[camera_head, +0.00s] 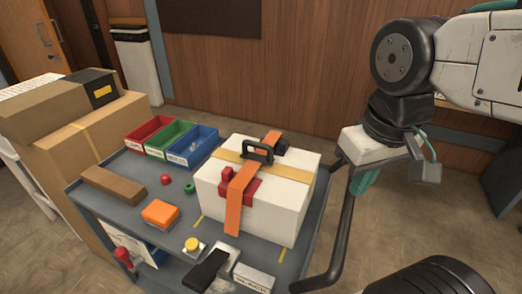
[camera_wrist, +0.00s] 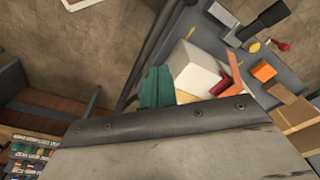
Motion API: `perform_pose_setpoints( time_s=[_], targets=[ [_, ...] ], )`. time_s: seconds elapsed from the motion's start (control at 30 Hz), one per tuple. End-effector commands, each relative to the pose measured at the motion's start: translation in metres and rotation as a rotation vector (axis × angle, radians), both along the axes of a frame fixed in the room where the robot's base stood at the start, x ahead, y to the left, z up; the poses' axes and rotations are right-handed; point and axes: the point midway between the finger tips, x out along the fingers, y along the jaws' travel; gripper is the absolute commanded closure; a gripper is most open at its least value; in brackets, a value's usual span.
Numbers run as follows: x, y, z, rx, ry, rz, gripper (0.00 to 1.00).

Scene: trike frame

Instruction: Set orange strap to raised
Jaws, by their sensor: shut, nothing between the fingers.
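The orange strap (camera_head: 236,205) lies over the top of a white box (camera_head: 272,217) and hangs down its front side. It passes by a black handle (camera_head: 258,151) on the box top. A red fitting (camera_head: 227,174) sits beside the strap. My gripper (camera_head: 364,182) is to the right of the box, apart from it, with teal fingers pointing down. In the wrist view the fingers (camera_wrist: 157,88) are together and empty, with the white box (camera_wrist: 192,70) beyond them. The strap is only partly visible there, near the box's right side.
The box stands on a grey cart (camera_head: 135,205) with a dark rail (camera_head: 343,235) at its right. Red (camera_head: 148,133), green (camera_head: 170,137) and blue (camera_head: 193,146) bins stand behind. An orange block (camera_head: 160,213), a yellow button (camera_head: 193,245) and a black-handled lever (camera_head: 208,270) are in front.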

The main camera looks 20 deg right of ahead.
Motion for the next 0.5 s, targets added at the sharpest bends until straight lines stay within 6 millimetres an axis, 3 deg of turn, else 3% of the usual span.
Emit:
perform_pose_setpoints(
  time_s=[0.23, 0.37, 0.5],
  targets=[
    [0.000, 0.000, 0.000, 0.000, 0.000, 0.000, 1.00],
    [0.001, 0.003, -0.003, 0.000, 0.013, 0.017, 0.64],
    [0.016, 0.013, -0.008, -0.006, 0.078, 0.073, 0.64]
  ],
)
